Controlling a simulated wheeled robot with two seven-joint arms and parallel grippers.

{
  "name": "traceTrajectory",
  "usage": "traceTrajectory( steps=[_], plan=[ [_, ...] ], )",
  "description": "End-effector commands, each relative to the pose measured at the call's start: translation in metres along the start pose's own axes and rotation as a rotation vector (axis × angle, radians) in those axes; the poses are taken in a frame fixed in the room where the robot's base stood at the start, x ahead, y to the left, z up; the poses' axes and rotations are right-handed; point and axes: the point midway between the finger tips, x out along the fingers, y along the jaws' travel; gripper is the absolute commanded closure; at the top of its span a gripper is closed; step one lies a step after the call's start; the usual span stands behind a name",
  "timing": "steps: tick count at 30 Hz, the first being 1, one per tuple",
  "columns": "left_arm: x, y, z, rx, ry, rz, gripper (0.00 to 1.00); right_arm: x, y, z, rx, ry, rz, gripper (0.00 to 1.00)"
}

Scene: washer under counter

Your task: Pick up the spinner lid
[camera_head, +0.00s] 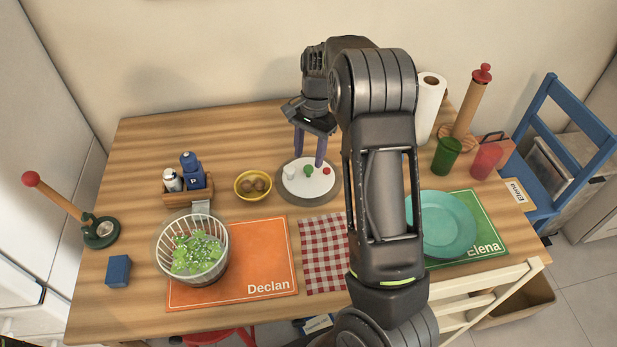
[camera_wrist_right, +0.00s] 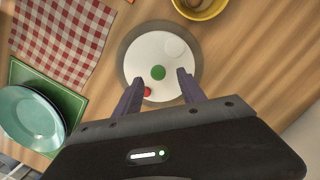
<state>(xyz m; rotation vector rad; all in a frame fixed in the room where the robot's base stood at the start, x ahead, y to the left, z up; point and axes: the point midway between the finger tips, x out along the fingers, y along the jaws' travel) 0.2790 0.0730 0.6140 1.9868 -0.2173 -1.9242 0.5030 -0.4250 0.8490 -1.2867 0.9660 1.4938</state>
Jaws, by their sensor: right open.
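The spinner lid (camera_head: 303,191) is a white disc with a grey rim, lying flat on the wooden table near its middle. It has a green knob at its centre, a red button and a pale round piece on top. It also shows in the right wrist view (camera_wrist_right: 158,45). My right gripper (camera_head: 309,160) is open and empty, with its purple fingers pointing down above the lid. In the right wrist view the fingertips (camera_wrist_right: 160,77) stand on either side of the green knob. Whether they touch the lid, I cannot tell. My left gripper is not in view.
A yellow bowl (camera_head: 242,194) stands left of the lid, near a caddy of shakers (camera_head: 188,196). The white spinner basket of greens (camera_head: 160,252) is on the orange mat (camera_head: 270,262). A checkered cloth (camera_head: 322,262) lies in front. A teal plate (camera_head: 448,225) is right.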

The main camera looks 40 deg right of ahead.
Motion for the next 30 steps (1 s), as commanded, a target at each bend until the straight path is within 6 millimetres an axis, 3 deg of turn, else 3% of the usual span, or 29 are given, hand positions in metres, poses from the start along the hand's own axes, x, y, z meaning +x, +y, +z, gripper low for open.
traceTrajectory(
  steps=[12,30],
  plan=[
    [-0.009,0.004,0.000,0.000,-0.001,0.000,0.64,0.049,0.004,0.001,0.000,-0.002,0.002,0.53],
    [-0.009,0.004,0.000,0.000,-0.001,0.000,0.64,0.049,0.003,0.000,0.000,0.000,0.000,0.53]
  ],
)
